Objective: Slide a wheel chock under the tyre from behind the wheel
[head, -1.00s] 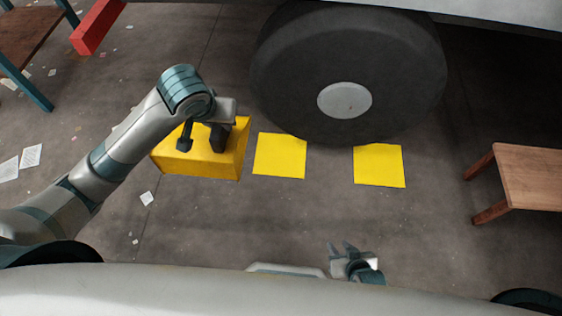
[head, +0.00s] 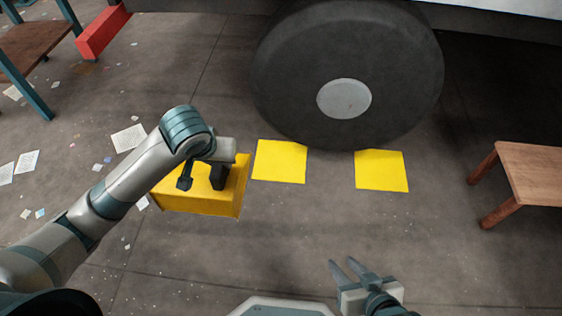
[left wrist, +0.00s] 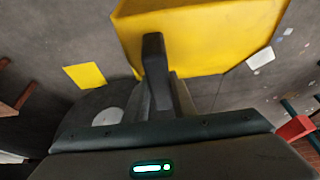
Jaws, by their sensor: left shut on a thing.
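A yellow wheel chock (head: 200,203) is in my left gripper (head: 202,181), left of the tyre and nearer to me. The gripper is shut on the chock's upper part. The chock also fills the top of the left wrist view (left wrist: 215,40). I cannot tell whether it touches the floor. The dark tyre (head: 300,90) with a pale hub (head: 344,98) stands at top centre, apart from the chock; part of it shows in the left wrist view (left wrist: 80,112). My right gripper (head: 343,265) is open and empty at lower centre, with its fingers apart.
Two flat yellow floor squares (head: 280,161) (head: 381,171) lie by the tyre's near side. A wooden stool or bench (head: 535,170) stands at right. A shelf (head: 35,50) and a red block (head: 102,33) are at upper left. Paper scraps litter the left floor.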

